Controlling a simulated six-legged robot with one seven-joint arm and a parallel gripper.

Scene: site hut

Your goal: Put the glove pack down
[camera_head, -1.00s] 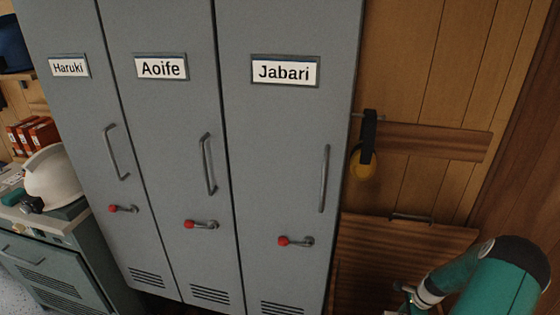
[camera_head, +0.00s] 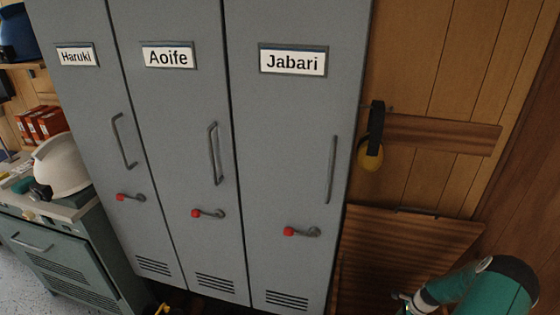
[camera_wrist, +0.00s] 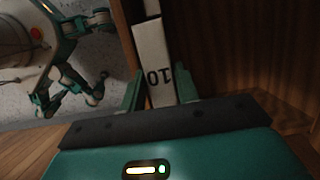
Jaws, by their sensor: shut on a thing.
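The glove pack (camera_wrist: 154,58) is a pale, narrow pack with a dark "10" printed on it, upside down in the wrist view. My gripper (camera_wrist: 160,90) is shut on it, with one green finger at each side. In the head view only a green and white part of my arm shows at the lower right; the gripper and pack are out of sight there.
Grey lockers labelled Haruki (camera_head: 77,55), Aoife (camera_head: 168,55) and Jabari (camera_head: 292,60) stand shut. Yellow ear defenders (camera_head: 371,154) hang on a wooden rail (camera_head: 440,135). A white helmet (camera_head: 62,165) sits on a cabinet at left.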

